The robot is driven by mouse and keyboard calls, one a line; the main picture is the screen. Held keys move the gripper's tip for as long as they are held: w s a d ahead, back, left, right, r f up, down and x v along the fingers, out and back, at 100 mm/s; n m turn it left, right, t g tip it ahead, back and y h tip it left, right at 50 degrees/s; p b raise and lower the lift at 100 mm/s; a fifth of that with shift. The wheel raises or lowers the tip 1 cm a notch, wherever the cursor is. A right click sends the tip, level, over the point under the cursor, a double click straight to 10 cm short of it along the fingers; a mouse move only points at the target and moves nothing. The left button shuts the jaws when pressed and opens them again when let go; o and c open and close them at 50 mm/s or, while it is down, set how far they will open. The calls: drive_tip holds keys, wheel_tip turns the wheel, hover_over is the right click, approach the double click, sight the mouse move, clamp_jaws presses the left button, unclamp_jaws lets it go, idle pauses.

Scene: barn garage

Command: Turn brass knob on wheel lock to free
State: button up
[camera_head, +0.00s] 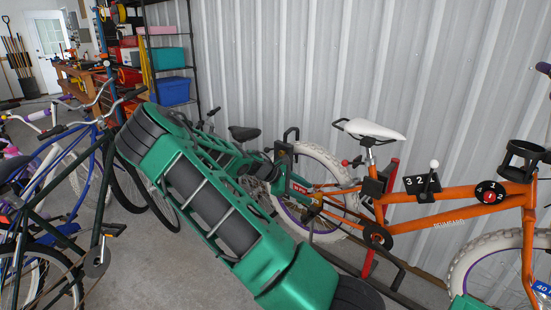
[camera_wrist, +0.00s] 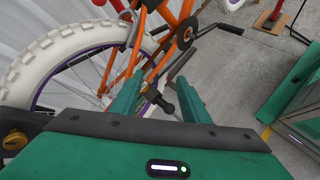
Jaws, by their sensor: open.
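The orange bike's rear wheel, with a white tyre and purple rim, shows in the wrist view (camera_wrist: 60,52) and the head view (camera_head: 322,160). A brass-coloured round piece (camera_wrist: 14,140) on a dark block shows at the wrist view's left edge; I cannot tell if it is the lock's knob. A black fitting (camera_wrist: 160,99) shows between my fingers near the wheel hub. My gripper (camera_wrist: 157,86) is open, its two green fingers apart and nothing seen held. In the head view a black frame (camera_head: 284,149) stands at the wheel; my arm hides part of this area.
The orange bike frame (camera_head: 455,199) carries a 3 2 1 plate (camera_head: 422,184) and a white seat (camera_head: 374,129). A corrugated metal wall (camera_head: 300,65) stands close behind. Other bikes (camera_head: 85,170) crowd the left. Bare concrete floor (camera_wrist: 235,66) shows beyond my right finger.

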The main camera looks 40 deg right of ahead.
drive_tip(key=w+d+r+n+t+h, duration=0.2)
drive_tip(key=w+n+h, duration=0.35)
drive_tip(key=w, duration=0.45)
drive_tip(key=n+t+h, duration=0.3)
drive_tip(key=n+t, duration=0.1)
drive_tip(key=n, duration=0.4)
approach(280, 153)
drive_tip(key=shift+m, duration=0.25)
drive_tip(key=d, duration=0.7)
drive_tip(key=shift+w+d+f, duration=0.15)
drive_tip(key=shift+d, duration=0.25)
drive_tip(key=c, duration=1)
drive_tip(key=shift+t, duration=0.3)
